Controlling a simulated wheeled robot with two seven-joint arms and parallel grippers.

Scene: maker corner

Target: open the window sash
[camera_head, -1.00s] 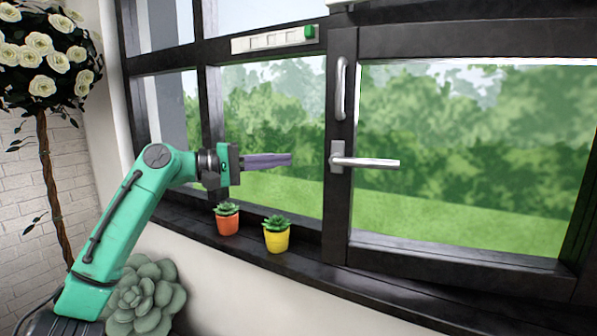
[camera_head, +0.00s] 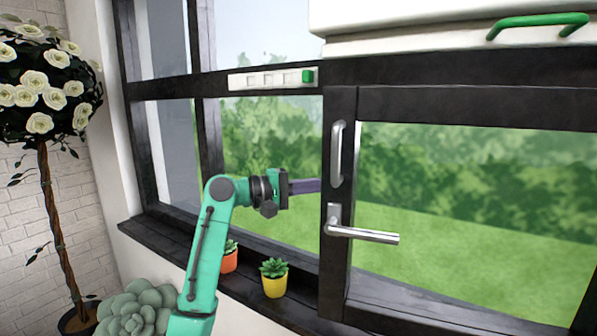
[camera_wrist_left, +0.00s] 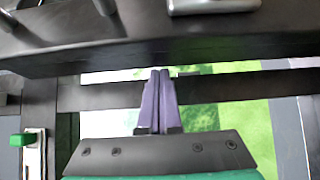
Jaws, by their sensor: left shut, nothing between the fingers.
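The window sash (camera_head: 460,106) is the dark-framed pane at the right. It looks closed against its frame. A silver lever handle (camera_head: 365,236) on its left stile points right, roughly level. A silver vertical pull handle (camera_head: 338,152) is above the lever. My left gripper (camera_head: 318,186) is shut and empty. Its purple fingers point right, with the tips beside the dark stile, left of and between the two handles; I cannot tell whether they touch. In the left wrist view the shut fingers (camera_wrist_left: 160,74) lie together below a dark frame bar. My right gripper is out of view.
Potted succulents, orange (camera_head: 230,257) and yellow (camera_head: 274,278), stand on the dark sill below my left arm. A white strip with a green end (camera_head: 272,78) is on the upper frame. A white box with a green handle (camera_head: 540,24) is above. A rose tree (camera_head: 45,150) stands left.

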